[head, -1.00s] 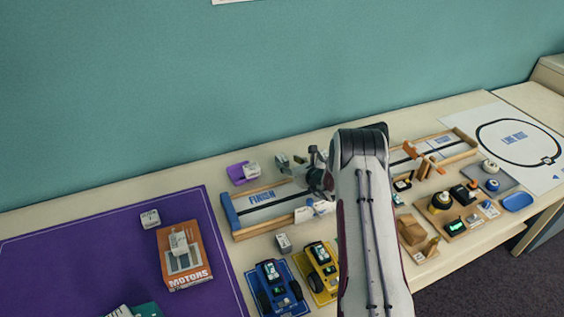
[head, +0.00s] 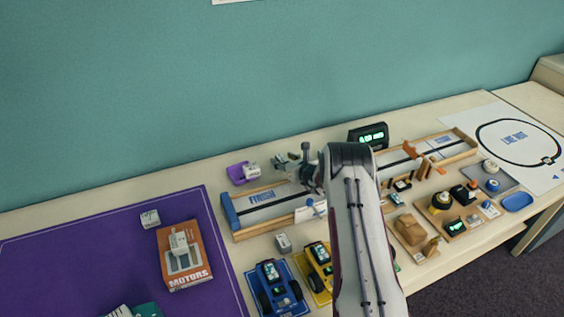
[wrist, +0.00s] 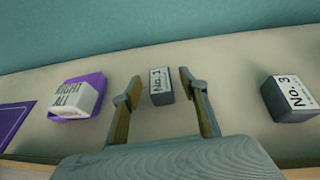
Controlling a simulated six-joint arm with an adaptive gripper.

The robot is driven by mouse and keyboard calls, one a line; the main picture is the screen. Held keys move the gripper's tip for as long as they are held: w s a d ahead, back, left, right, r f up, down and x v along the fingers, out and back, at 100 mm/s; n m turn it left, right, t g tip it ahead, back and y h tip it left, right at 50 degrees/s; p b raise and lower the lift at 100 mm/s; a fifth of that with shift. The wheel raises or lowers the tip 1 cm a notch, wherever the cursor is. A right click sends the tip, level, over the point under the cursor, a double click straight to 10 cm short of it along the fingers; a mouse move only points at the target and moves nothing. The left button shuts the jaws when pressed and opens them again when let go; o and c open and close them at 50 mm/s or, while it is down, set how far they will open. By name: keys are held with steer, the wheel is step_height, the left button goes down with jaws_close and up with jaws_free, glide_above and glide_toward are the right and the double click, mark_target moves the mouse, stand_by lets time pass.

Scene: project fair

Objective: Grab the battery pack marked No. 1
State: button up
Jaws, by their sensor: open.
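The battery pack marked No. 1 (wrist: 161,88), a small grey block with a white label, stands on the tabletop in the wrist view. My gripper (wrist: 159,82) is open, with one finger to each side of the pack in that view. I see gaps on both sides, and I cannot tell if the fingertips are level with it. A similar pack marked No. 3 (wrist: 288,98) stands apart to the right. In the head view my gripper (head: 292,163) is above the back of the table, behind the wooden track, and I cannot make out pack No. 1 there.
A purple tray (wrist: 98,80) with a white lettered block stands left of the gripper. The wooden track (head: 240,229) runs in front. A black display (head: 357,137) stands behind the arm. Toy cars (head: 277,287) and an orange motors box (head: 186,268) are nearer.

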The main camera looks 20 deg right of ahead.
mark_target(284, 160)
steer(key=c, duration=1.2)
steer(key=shift+r, duration=0.2)
steer(key=shift+r, duration=4.85)
